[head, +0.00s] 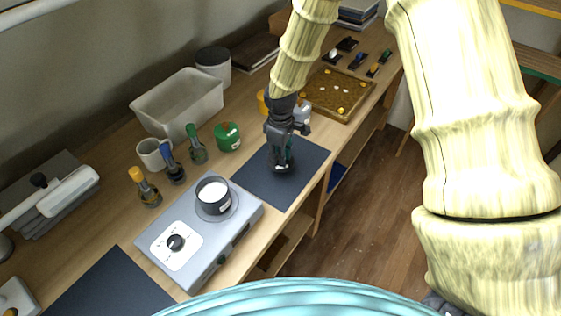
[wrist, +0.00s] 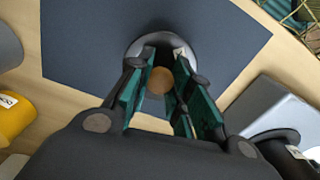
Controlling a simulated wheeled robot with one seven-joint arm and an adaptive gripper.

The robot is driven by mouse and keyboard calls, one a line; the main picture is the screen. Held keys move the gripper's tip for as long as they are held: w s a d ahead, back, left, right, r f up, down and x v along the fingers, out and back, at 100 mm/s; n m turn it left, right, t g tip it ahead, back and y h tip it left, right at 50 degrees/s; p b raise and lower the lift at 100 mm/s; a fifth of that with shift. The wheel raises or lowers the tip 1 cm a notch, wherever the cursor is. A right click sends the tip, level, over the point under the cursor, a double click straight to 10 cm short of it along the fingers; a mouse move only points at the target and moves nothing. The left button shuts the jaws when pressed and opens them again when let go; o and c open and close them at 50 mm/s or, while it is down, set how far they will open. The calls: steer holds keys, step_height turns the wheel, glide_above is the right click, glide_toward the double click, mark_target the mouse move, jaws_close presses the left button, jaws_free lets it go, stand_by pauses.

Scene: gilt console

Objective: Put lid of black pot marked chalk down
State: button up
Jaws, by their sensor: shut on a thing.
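My gripper (head: 281,160) points down over the dark blue mat (head: 252,178). In the wrist view its green-padded fingers (wrist: 160,85) are shut on the brown knob (wrist: 160,80) of a round lid (wrist: 147,42), whose grey rim shows beyond the fingers. In the head view the dark lid (head: 283,169) is at the mat, mostly behind the fingers; I cannot tell whether it touches. The black pot (head: 212,203) stands uncovered on the hotplate (head: 240,222), with white contents and a pale label too small to read. It also shows in the wrist view (wrist: 272,143).
A brown tray (head: 338,97) lies farther along. Another dark mat (head: 112,290) is clear.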

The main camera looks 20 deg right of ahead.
steer(key=shift+f+p, duration=0.6)
steer(key=shift+f, duration=1.4)
steer(key=shift+f, duration=0.15)
steer(key=o, duration=0.9)
steer(key=shift+r+b, duration=1.9)
steer(key=shift+r, duration=4.25)
